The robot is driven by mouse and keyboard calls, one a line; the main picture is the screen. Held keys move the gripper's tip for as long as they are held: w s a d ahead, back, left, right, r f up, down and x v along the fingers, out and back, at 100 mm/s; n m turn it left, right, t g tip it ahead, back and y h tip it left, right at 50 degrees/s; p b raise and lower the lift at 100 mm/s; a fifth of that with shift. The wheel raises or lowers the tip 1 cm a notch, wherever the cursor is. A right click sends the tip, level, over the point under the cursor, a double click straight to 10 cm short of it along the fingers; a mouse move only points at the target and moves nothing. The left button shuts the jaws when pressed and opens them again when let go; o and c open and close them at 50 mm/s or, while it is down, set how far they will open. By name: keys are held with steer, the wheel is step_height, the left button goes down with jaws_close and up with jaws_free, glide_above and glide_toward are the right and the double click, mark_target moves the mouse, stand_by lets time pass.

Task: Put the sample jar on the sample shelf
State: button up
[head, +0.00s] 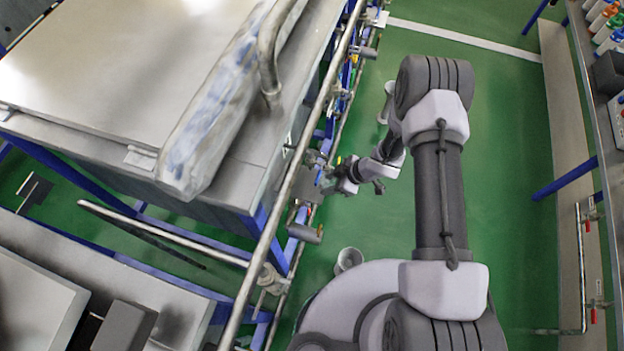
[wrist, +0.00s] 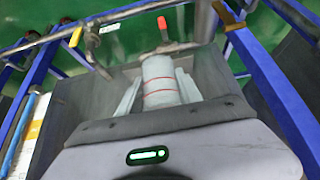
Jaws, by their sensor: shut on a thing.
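In the wrist view a pale jar (wrist: 160,82) with thin red bands stands between the two fingers of my gripper (wrist: 158,92), which is shut on it. Behind and around it is a grey metal surface with side walls (wrist: 205,68); I cannot tell whether the jar touches it. In the head view my gripper (head: 328,180) is small, beside the pipes along the steel bench's right side, and the jar cannot be made out there. I cannot tell which surface is the sample shelf.
A steel bench (head: 120,60) with a long rail pipe (head: 290,185) stands at the left. Blue frame bars (wrist: 265,85) and valves with a red handle (wrist: 162,24) and a yellow handle (wrist: 76,37) are close to my gripper. Green floor (head: 510,130) is open to the right.

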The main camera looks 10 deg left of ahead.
steer(key=a, duration=0.2)
steer(key=a+b, duration=0.1)
steer(key=a, duration=0.2)
steer(key=shift+w+a, duration=0.3)
steer(key=shift+w, duration=0.1)
steer(key=shift+f+b, duration=0.2)
steer(key=shift+b, duration=0.4)
steer(key=shift+d+r, duration=0.1)
steer(key=shift+r, duration=0.05)
steer(key=o, duration=1.4)
steer(key=shift+c, duration=0.2)
